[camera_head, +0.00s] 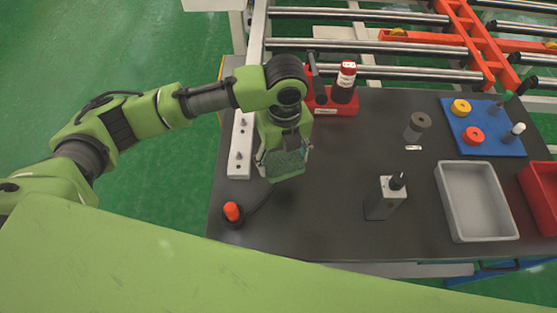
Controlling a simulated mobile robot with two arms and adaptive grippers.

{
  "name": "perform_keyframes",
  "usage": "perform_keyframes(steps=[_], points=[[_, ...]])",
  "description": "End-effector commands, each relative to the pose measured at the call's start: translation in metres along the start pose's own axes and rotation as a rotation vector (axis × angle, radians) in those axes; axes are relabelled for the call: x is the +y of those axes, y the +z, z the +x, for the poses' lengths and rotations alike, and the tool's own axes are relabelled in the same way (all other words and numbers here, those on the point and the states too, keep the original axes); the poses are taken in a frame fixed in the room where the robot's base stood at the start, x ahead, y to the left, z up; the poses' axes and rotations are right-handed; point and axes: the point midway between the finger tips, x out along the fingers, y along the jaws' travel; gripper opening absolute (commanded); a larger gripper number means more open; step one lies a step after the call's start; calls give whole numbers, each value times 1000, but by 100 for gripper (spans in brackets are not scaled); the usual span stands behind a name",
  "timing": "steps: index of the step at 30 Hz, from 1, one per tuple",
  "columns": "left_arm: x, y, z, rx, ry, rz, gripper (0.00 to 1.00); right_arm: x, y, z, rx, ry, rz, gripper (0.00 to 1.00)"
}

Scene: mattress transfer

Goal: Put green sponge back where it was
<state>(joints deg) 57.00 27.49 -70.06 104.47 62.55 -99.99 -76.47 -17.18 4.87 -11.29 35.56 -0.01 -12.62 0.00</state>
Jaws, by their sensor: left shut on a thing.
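The green sponge (284,165) is a dark green block in the head camera view, above the left part of the dark table (325,225). My left gripper (283,160) comes down from the arm above and is shut on the sponge. I cannot tell exactly how far the sponge is from the table top. The gripper body hides part of the sponge. My right gripper is out of view.
A red holder (332,107) with a bottle (346,78) stands behind the gripper. A white bar (240,145) and an orange-topped button (232,211) lie left. A grey tray (475,238), a metal box (384,198) and a blue board (503,146) stand right.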

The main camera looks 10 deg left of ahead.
Motion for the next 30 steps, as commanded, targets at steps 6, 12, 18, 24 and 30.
perform_keyframes(steps=[6, 12, 18, 24, 30], points=[[-4, 30, 39, 1, 3, -1, 45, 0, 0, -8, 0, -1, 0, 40], [-7, 40, 52, 2, 1, 1, 45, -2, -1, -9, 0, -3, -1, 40], [-7, 44, 75, 4, 3, 1, 45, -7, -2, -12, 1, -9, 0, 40], [-8, 45, 89, 1, 0, 2, 45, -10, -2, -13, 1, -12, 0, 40], [-7, 45, 90, 1, 0, 2, 45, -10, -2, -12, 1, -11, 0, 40]])
